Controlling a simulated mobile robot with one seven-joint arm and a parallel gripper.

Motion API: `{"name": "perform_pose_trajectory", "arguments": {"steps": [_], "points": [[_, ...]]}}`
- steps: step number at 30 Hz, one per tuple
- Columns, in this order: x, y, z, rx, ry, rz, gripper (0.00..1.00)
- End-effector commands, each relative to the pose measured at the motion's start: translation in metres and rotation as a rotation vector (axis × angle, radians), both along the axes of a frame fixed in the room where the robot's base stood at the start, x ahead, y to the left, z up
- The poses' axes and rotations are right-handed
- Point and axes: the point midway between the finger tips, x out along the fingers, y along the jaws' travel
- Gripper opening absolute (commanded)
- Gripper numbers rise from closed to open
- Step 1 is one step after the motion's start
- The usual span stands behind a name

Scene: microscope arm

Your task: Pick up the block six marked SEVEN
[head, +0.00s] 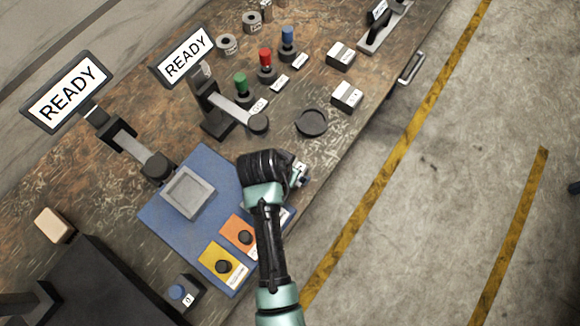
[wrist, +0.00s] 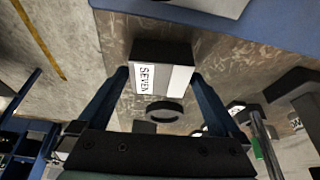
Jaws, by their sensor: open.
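The block marked SEVEN (wrist: 163,70) shows in the wrist view, dark on top with a pale front and a white label reading SEVEN. My gripper (wrist: 160,80) is open, with one blue finger on each side of the block near its edges. I cannot tell whether either finger touches it. In the head view, my gripper (head: 300,174) is at the table beside the blue mat, and the arm hides most of that spot. The block cannot be made out clearly there.
Two pale labelled blocks (head: 347,96) (head: 340,56) stand further back, past a dark round dish (head: 312,122). The blue mat (head: 160,213) holds a grey tray (head: 188,193), an orange plate (head: 238,234) and a yellow plate (head: 223,265). Monitor arms stand behind.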

Motion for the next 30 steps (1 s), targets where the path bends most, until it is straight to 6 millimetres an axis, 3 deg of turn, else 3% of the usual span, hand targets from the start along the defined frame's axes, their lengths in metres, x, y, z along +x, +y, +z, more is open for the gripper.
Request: {"name": "perform_pose_trajectory", "arguments": {"steps": [4,12,27,29,30], "points": [[0.0042,-0.0031,-0.0123,0.0,0.0,-0.001,1.0],[0.0049,-0.0035,-0.014,0.0,-0.001,-0.001,1.0],[0.0048,-0.0033,-0.0137,-0.001,-0.001,0.0,0.1],[0.0048,-0.0033,-0.0137,-0.001,-0.001,0.0,0.0],[0.0047,-0.0033,-0.0136,-0.001,-0.001,0.0,0.0]]}}
